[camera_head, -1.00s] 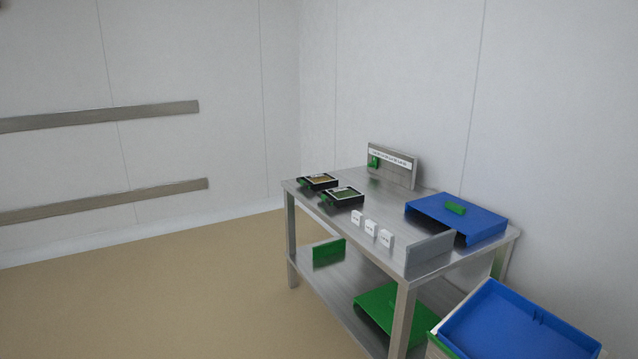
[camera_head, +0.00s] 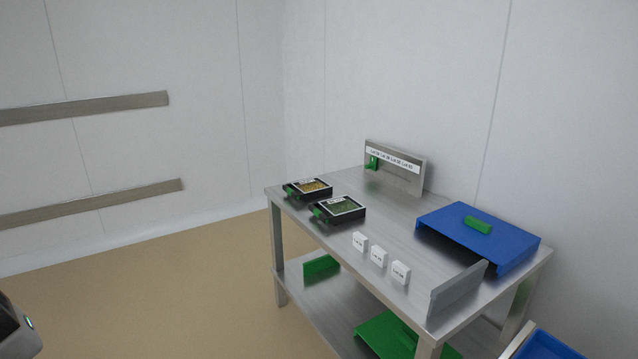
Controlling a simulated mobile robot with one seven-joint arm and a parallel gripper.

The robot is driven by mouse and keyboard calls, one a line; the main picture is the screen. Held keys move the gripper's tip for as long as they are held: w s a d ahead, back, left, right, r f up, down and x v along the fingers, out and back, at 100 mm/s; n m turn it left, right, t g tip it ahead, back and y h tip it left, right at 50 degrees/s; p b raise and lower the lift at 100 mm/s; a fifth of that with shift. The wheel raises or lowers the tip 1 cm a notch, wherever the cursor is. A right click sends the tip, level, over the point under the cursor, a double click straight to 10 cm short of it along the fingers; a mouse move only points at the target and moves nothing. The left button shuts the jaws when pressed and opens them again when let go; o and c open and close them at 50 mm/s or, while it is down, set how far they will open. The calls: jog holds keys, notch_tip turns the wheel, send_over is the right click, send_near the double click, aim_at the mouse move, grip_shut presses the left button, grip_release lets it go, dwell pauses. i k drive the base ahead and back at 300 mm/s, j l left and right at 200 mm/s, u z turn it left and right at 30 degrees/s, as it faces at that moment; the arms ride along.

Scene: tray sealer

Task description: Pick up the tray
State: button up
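Two small black trays sit side by side near the left end of the steel table. The farther tray (camera_head: 291,195) holds tan contents and has a green tab at its left side. The nearer tray (camera_head: 351,217) holds green contents and also has a green tab at its left side. I cannot tell which of them the task means. My gripper is not in view. A dark, rounded part at the lower left edge looks like a piece of my arm. Nothing touches either tray.
The steel table (camera_head: 400,212) also bears three white label blocks (camera_head: 379,257), a blue cover (camera_head: 460,228) with a green handle, an upright metal plate (camera_head: 457,288) and a sign board (camera_head: 404,177). Green items (camera_head: 392,337) lie on the lower shelf. A blue bin (camera_head: 545,346) stands at lower right. Floor at left is clear.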

aim_at(312, 189)
jog(key=i+j+z, duration=0.3)
jog(key=i+j, duration=0.45)
jog(key=i, duration=0.4)
jog(key=i+j+z, duration=0.25)
jog(key=i+j, duration=0.7)
jog(key=i, duration=0.1)
